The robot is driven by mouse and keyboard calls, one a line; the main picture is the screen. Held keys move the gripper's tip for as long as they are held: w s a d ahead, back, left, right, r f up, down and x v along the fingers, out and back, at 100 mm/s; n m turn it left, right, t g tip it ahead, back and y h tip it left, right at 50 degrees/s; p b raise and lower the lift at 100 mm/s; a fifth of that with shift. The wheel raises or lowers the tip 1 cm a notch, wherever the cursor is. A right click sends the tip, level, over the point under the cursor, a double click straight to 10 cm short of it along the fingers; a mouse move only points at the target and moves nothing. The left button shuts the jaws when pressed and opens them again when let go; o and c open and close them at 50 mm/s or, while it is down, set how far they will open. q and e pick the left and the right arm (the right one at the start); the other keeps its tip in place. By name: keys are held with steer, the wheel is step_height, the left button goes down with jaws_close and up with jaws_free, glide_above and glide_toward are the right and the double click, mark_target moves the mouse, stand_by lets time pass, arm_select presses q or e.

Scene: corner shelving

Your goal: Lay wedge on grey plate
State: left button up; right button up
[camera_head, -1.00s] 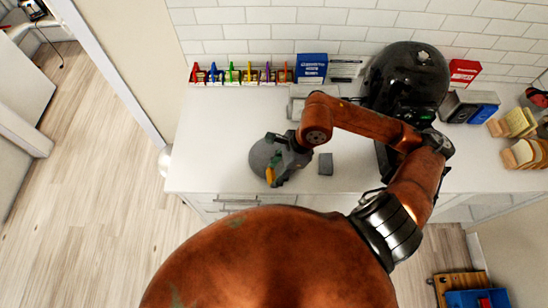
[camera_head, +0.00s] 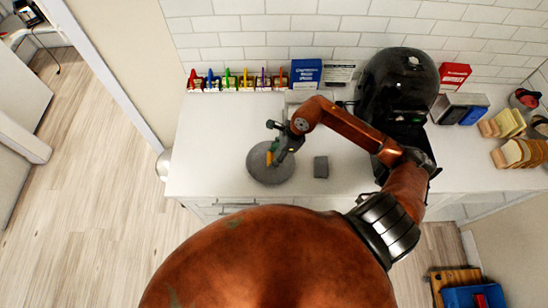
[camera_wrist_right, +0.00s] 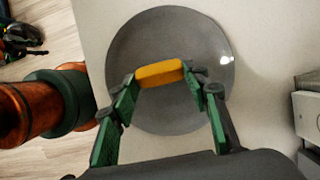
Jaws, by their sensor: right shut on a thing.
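The wedge is a small yellow-orange piece (camera_head: 269,158), also seen in the right wrist view (camera_wrist_right: 158,73). My right gripper (camera_head: 273,153) is shut on it, with a green finger at each end of the wedge in the wrist view (camera_wrist_right: 160,76). The round grey plate (camera_head: 265,177) lies on the white counter near its front left, and fills the middle of the wrist view (camera_wrist_right: 165,115). The wedge is over the plate; I cannot tell whether it touches. My left gripper is not in view.
A small grey block (camera_head: 321,167) lies right of the plate. A black machine (camera_head: 400,85) stands behind my right arm. Several coloured clips (camera_head: 240,80) and a blue box (camera_head: 306,74) line the wall. Bread slices (camera_head: 515,153) stand far right. The counter's left part is clear.

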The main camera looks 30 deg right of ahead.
steer(key=shift+w+d+f, duration=0.1)
steer(key=shift+w+f, duration=0.05)
steer(key=shift+f, duration=0.1)
steer(key=f, duration=0.1)
steer(key=f+p, duration=0.1)
steer(key=f, duration=0.1)
steer(key=shift+w+d, duration=0.1)
steer(key=shift+w, duration=0.1)
steer(key=shift+f, duration=0.3)
steer(key=shift+f, duration=0.15)
steer(key=o, duration=0.9)
steer(key=shift+c, duration=0.2)
